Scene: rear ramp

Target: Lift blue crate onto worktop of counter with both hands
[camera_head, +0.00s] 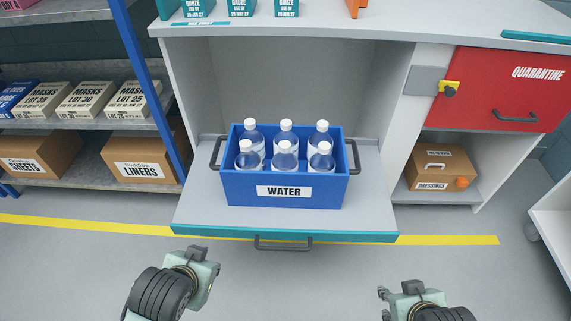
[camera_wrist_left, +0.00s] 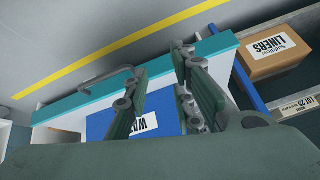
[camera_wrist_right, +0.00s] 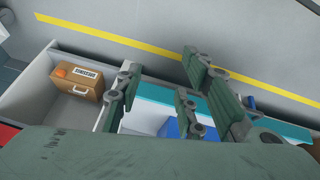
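The blue crate (camera_head: 235,186) is labelled WATER and holds several clear bottles with white caps. It stands upright on the grey pull-out shelf (camera_head: 370,207) in the counter's open bay, with a dark handle on each short side. The worktop (camera_head: 335,27) is above and behind it. My left gripper (camera_head: 206,256) is open and empty, in front of the shelf at left; its fingers (camera_wrist_left: 160,65) show apart. My right gripper (camera_head: 384,298) is in front at right, touching nothing; its fingers (camera_wrist_right: 160,72) show apart. The crate partly shows in the left wrist view (camera_wrist_left: 101,122).
Teal gauze boxes (camera_head: 241,8) and an orange item (camera_head: 354,8) stand along the worktop. A red QUARANTINE door (camera_head: 505,90) is at right, above a brown box (camera_head: 440,168). A shelf rack with a blue post (camera_head: 150,90) stands left. The floor in front is clear.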

